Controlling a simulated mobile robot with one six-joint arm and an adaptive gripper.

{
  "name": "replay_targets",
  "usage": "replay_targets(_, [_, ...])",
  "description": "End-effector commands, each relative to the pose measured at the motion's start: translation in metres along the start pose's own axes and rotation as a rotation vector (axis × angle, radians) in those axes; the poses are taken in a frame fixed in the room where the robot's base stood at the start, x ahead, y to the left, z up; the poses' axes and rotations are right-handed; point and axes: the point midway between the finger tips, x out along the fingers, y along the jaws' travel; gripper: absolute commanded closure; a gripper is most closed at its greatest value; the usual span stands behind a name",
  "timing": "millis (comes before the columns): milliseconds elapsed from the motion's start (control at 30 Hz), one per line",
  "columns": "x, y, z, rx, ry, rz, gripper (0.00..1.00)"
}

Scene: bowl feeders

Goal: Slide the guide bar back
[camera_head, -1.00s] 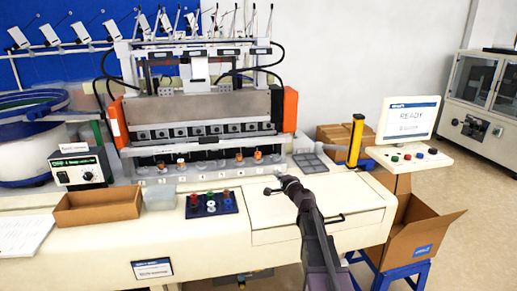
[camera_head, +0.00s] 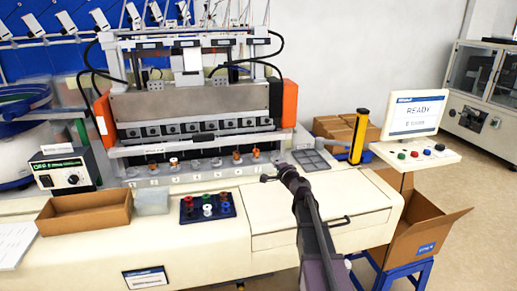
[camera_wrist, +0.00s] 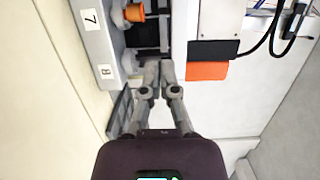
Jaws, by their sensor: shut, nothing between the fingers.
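The guide bar (camera_head: 250,137) appears to be the long grey bar across the front of the machine, with a dark grip (camera_head: 204,138) near its middle. It lies above and behind the row of numbered nests. My gripper (camera_head: 268,178) is shut and empty over the white bench top, in front of the row's right end and apart from the bar. In the wrist view my gripper (camera_wrist: 160,66) has its fingertips close together near the end of the nest row. I cannot clearly pick out the bar in that view.
Several small coloured parts stand in the nests, one an orange cup (camera_wrist: 134,12). A grey tray (camera_head: 310,160) and a yellow post (camera_head: 359,136) are right of the machine. A cardboard tray (camera_head: 85,213) and dark part holder (camera_head: 218,214) stand left.

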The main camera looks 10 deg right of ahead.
Motion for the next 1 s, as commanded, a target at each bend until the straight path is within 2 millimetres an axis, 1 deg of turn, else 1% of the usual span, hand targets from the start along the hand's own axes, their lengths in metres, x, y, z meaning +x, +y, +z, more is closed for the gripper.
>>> replay_targets(167, [0.003, 0.000, 0.000, 0.000, -0.001, 0.000, 1.00])
replay_targets(367, [0.018, 0.000, 0.000, 0.000, -0.002, 0.000, 1.00])
replay_targets(567, [0.044, 0.000, 0.000, 0.000, -0.003, 0.000, 1.00])
replay_targets(1000, [0.111, 0.000, 0.003, 0.000, -0.004, 0.000, 1.00])
